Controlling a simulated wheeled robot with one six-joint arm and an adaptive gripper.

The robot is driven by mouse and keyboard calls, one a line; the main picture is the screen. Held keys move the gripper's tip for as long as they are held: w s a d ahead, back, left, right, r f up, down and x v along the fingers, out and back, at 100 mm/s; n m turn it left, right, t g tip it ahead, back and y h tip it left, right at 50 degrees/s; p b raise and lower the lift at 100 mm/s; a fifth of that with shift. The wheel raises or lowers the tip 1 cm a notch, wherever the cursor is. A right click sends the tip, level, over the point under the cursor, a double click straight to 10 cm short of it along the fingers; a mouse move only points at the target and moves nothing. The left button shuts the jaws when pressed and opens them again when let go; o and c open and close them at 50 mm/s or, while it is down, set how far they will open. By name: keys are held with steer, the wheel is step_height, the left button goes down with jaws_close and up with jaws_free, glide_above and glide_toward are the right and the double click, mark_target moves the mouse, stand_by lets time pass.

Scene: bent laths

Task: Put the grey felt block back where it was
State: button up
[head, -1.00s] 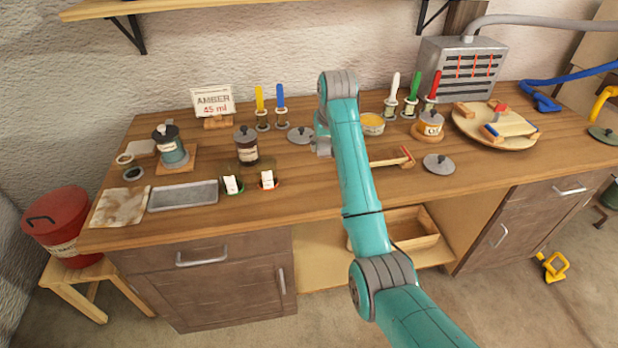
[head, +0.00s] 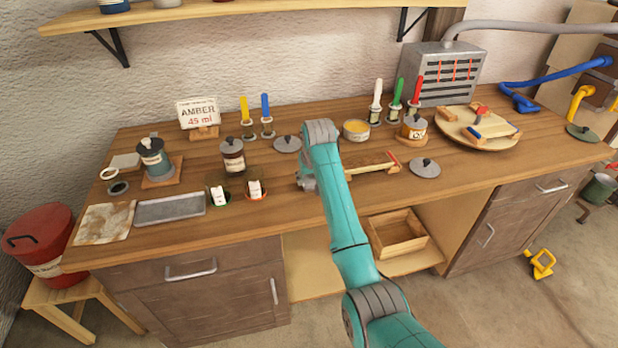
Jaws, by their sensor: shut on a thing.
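My gripper (head: 308,183) is low over the middle of the workbench (head: 290,222), to the right of the two small labelled cups. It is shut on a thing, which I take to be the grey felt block. The block is small and grey against the grey fingers and largely hidden by my arm, so its outline cannot be made out. I cannot tell whether it touches the bench top. I cannot make out a grey felt block anywhere else on the bench.
A wooden-handled tool (head: 372,168) and a grey lid (head: 425,168) lie right. A grey tray (head: 170,207) is farther left. A round board (head: 465,140) with blocks sits back right.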

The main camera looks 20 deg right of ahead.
steer(key=shift+f, duration=0.15)
steer(key=o, duration=1)
steer(key=v, duration=1.2)
